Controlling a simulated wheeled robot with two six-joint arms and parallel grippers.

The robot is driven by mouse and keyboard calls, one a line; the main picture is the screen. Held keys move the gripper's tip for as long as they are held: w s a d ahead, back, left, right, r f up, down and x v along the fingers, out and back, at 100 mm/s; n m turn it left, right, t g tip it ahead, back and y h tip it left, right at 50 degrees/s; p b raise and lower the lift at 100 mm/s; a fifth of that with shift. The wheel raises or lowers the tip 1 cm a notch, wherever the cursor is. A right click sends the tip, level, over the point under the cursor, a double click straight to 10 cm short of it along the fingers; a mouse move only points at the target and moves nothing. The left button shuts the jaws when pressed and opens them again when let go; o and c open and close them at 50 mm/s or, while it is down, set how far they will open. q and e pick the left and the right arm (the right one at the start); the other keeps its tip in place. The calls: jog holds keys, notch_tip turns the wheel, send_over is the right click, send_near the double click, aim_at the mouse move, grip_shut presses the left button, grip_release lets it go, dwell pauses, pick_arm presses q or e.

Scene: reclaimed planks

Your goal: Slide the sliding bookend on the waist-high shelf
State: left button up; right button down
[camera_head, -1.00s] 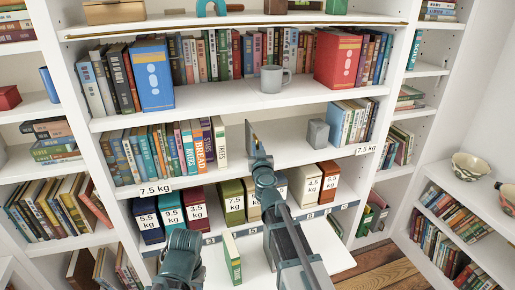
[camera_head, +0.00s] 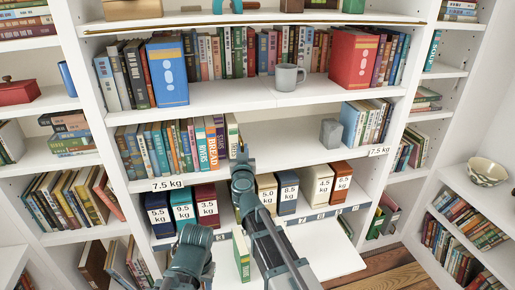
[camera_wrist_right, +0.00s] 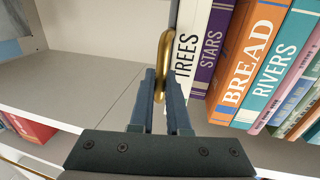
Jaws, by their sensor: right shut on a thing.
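The sliding bookend (camera_wrist_right: 174,14) is a thin grey upright plate with a brass ring handle (camera_wrist_right: 163,65), seen edge-on in the right wrist view. It stands on the waist-high shelf (camera_head: 285,146) at the right end of a row of books, close against the white TREES book (camera_wrist_right: 188,40); I cannot tell if they touch. My right gripper (camera_wrist_right: 163,95) is shut on the brass handle. In the head view this gripper (camera_head: 241,155) largely hides the bookend. A teal part of my other arm shows low in the head view, but no left fingers show.
Right of the bookend the shelf is bare up to a grey block (camera_head: 331,133) and more books (camera_head: 362,125). A grey mug (camera_head: 288,77) stands on the shelf above. A green book (camera_head: 241,255) stands on the lower white surface.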

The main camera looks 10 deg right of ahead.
jog(key=shift+a, duration=0.35)
jog(key=c, duration=0.9)
grip_release()
